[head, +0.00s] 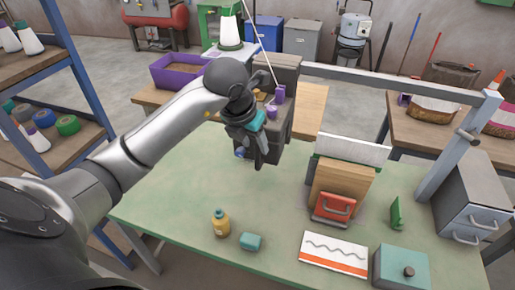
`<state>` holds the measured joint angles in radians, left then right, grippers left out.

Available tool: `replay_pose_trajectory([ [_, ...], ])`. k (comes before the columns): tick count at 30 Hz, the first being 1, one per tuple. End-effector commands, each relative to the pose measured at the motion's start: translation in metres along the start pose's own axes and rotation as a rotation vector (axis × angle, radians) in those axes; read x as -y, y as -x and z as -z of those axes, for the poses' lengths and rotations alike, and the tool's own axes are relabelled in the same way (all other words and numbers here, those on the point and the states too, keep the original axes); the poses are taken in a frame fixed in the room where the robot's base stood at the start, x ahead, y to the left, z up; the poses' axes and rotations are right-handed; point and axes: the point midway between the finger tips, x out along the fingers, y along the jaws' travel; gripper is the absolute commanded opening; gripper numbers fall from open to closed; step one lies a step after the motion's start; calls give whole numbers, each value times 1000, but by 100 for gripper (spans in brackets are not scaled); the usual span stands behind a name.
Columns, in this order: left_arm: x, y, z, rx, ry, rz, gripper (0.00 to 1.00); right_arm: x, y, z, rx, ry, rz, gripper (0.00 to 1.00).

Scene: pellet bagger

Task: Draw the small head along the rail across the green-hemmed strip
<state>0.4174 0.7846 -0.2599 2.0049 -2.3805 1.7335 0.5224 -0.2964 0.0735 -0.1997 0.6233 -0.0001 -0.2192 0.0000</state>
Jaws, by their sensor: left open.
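My left gripper (256,156) is open with its fingers pointing down, in front of the dark grey machine body (276,78) at the back of the green table. It appears empty. A grey rail (395,82) runs from that body to a post (455,150) on the right. Purple parts (280,95) show beside my gripper; I cannot tell whether one is the small head. A white strip (348,148) stands across the top of a wooden block (340,180), right of my gripper and apart from it. My right gripper is out of view.
The table's middle is clear.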

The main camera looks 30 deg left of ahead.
Motion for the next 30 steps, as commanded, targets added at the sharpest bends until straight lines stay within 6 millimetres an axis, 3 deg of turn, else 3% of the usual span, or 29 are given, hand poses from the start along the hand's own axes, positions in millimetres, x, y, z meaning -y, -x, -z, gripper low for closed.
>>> replay_pose_trajectory([
  [3,0,-21,1,-3,1,1,50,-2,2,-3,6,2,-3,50],
  [7,0,-34,0,-1,1,1,50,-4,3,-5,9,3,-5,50],
  [19,0,-42,0,1,0,0,50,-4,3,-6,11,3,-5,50],
  [30,0,-42,0,2,0,0,9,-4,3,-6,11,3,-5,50],
])
